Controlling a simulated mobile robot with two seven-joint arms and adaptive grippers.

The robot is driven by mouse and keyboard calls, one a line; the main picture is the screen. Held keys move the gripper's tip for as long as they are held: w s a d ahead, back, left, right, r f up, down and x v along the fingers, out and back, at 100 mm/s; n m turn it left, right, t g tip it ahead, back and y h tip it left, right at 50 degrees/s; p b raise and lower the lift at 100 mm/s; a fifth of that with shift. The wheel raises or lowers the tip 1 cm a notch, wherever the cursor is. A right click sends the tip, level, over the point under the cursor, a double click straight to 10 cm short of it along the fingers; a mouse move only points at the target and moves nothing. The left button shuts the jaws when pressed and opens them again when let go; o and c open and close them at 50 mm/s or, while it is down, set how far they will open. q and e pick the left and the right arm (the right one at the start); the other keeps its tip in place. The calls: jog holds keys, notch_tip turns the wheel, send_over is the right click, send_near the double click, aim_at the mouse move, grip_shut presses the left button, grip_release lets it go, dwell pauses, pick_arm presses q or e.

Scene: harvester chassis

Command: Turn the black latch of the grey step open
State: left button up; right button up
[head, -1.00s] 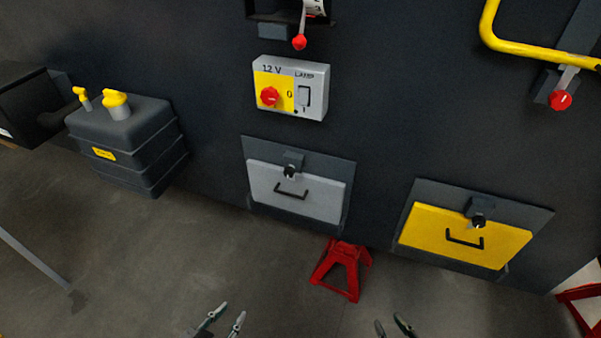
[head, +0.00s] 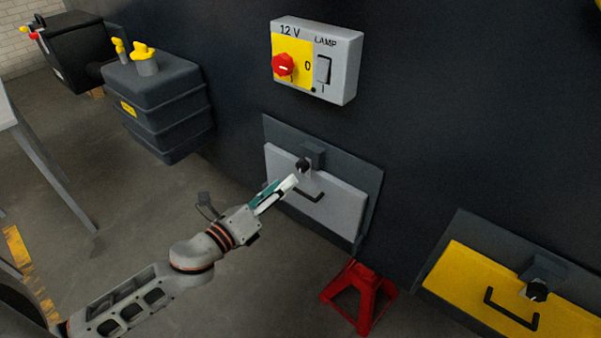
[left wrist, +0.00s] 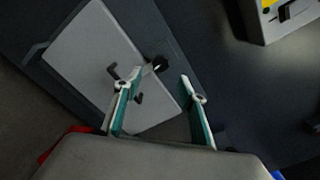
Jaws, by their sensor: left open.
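The grey step (head: 327,196) is a light grey panel on a dark plate, with a black handle (head: 308,191) on its face. Its black latch (head: 302,165) sits at the top edge below a dark block. In the left wrist view the latch (left wrist: 159,64) shows beyond the fingertips, between them. My left gripper (head: 292,181) is just in front of the panel, a little below the latch. In the left wrist view its two fingers (left wrist: 159,86) are apart, with nothing between them. I cannot tell whether a finger touches the panel. My right gripper is out of view.
A 12 V lamp box (head: 316,60) with a red knob is above the step. A yellow step (head: 511,297) with its own latch is at right. A red stand (head: 359,296) is below. A dark tank (head: 160,103) is at left.

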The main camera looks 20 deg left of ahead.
aim_at(301, 169)
pick_arm(q)
jog(key=shift+x, duration=3.55)
jog(key=c, duration=1.1)
